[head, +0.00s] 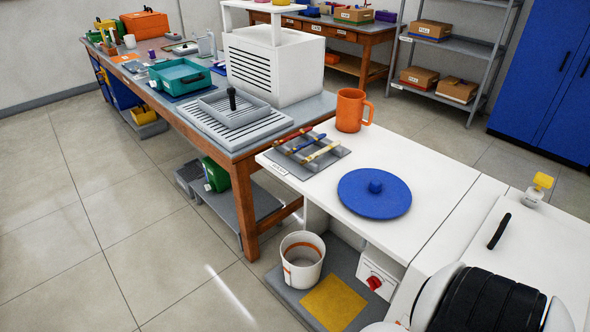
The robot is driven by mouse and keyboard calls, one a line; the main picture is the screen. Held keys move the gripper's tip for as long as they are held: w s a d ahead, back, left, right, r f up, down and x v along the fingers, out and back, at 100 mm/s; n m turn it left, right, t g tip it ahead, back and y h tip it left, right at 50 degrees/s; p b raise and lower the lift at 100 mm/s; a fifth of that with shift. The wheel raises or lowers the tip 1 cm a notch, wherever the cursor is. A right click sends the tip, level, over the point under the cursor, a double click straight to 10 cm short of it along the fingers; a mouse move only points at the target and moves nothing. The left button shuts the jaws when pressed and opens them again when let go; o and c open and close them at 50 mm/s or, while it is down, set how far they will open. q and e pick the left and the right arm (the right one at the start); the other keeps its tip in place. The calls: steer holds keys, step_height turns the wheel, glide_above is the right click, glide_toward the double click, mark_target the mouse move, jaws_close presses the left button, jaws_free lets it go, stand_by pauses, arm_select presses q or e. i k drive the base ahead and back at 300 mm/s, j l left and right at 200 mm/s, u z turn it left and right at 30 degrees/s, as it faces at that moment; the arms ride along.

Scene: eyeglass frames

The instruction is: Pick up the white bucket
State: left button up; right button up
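The white bucket (291,262) stands upright on a low grey platform (277,281) beside the white bench, at the lower middle of the head view. It has an orange band, and its open top shows a pale inside with an orange mark. Its rim is clear, and nothing is touching it from above. Neither my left gripper nor my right gripper is in view.
A yellow square (333,303) lies beside the bucket. A box with a red knob (375,283) is to its right. The white bench (415,225) overhangs nearby and holds a blue lid (374,197) and orange mug (350,110). A wooden table leg (244,205) stands behind-left. Floor at left is clear.

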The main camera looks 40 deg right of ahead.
mark_target(302, 252)
steer(key=i+z, duration=0.1)
steer(key=i, duration=0.55)
steer(key=i+j+z, duration=0.1)
steer(key=i, duration=0.5)
steer(key=i+j+z, duration=0.1)
steer(key=i, duration=0.55)
